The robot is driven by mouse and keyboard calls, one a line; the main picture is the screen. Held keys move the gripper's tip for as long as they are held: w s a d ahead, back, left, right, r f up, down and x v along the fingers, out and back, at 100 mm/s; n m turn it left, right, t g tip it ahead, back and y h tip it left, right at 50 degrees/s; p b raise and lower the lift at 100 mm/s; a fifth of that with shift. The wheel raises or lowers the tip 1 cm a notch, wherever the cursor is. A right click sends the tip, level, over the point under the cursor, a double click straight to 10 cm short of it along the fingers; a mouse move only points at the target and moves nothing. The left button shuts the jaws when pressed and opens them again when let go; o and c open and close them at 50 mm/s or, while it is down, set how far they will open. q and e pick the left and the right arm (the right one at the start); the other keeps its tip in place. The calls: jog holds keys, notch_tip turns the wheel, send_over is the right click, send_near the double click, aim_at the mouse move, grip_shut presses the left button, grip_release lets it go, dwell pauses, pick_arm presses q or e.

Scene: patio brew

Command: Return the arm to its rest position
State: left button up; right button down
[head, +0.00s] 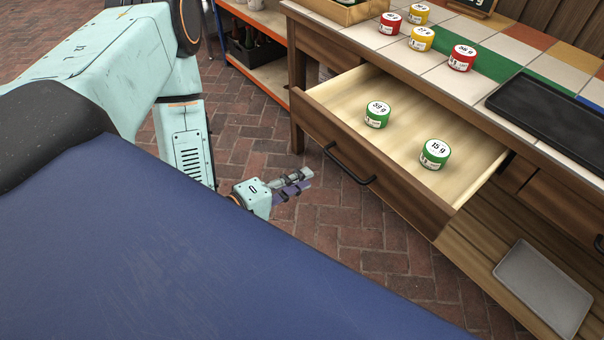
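My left arm comes in from the left and bends down beside my blue body. Its gripper (292,184) hangs over the brick floor, left of the open drawer (325,98) and apart from its front and handle. The fingers look close together, with nothing seen between them, but they are small and seen edge-on, so I cannot tell whether they are open or shut. My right arm and gripper are not in view.
The drawer holds two green jars (377,114) (435,154). Red and yellow jars (462,57) and a black tray (550,115) stand on the tiled counter. A grey tray (543,288) lies on the lower shelf. An orange-edged shelf (268,78) stands behind. Brick floor (340,215) around the gripper is clear.

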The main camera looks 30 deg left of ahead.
pick_arm(q)
jog(key=s+f+m+g+y, duration=0.2)
jog(key=s+f+m+g, duration=0.65)
jog(key=f, duration=0.25)
jog(key=s+m+g+y, duration=0.3)
jog(key=s+m+g, duration=0.2)
jog(key=s, duration=0.8)
jog(key=shift+d+f+g, duration=0.2)
jog(key=shift+d+g, duration=0.25)
jog(key=shift+g, duration=0.1)
